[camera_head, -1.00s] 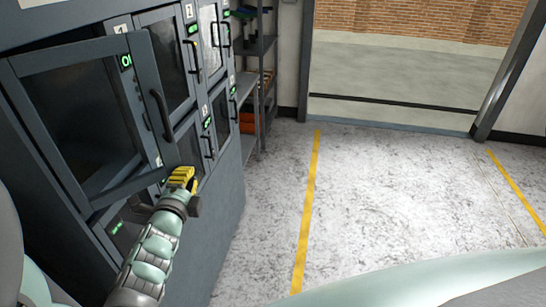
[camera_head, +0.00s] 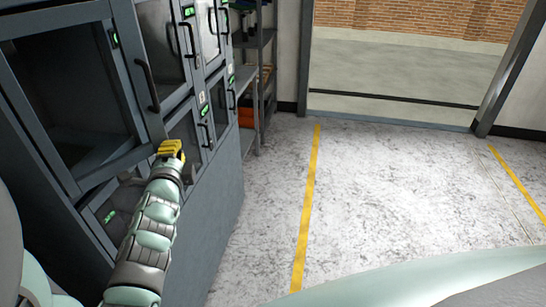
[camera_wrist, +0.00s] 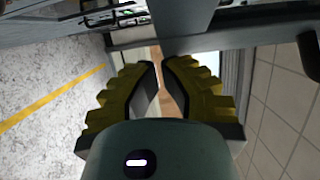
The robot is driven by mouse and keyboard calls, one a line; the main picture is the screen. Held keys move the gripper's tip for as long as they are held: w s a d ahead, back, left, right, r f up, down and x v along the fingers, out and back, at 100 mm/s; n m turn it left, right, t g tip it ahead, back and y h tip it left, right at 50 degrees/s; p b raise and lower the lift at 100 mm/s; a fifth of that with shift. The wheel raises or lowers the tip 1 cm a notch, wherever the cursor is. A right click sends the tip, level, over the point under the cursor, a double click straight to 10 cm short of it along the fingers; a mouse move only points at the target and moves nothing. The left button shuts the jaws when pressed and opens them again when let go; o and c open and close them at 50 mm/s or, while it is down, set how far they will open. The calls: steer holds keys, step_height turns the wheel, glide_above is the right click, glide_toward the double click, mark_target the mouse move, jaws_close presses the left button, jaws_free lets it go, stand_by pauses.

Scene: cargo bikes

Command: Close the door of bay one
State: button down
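The door of bay one (camera_head: 134,72) is a grey frame around a large window at the left of the head view, with a dark handle on its right side. It stands swung out from the cabinet, and a green display (camera_head: 114,40) shows through its window. My gripper (camera_head: 171,150) has yellow fingers and is just below the door's lower right corner; I cannot tell whether it touches. In the wrist view my gripper (camera_wrist: 160,70) has its fingertips close together, with a narrow gap and nothing held between them.
Other closed bay doors (camera_head: 160,42) with handles and green displays line the grey cabinet (camera_head: 208,235). A shelf rack (camera_head: 250,85) stands beyond it. The speckled floor (camera_head: 400,190) to the right is clear, marked with a yellow line (camera_head: 309,205).

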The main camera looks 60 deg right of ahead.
steer(key=w+n+t+y+b, duration=0.5)
steer(key=w+y+b, duration=0.2)
steer(key=w+b, duration=0.4)
steer(key=shift+a+n+b, duration=0.3)
steer(key=shift+a+b, duration=0.05)
steer(key=shift+b, duration=0.75)
steer(key=shift+w, duration=0.1)
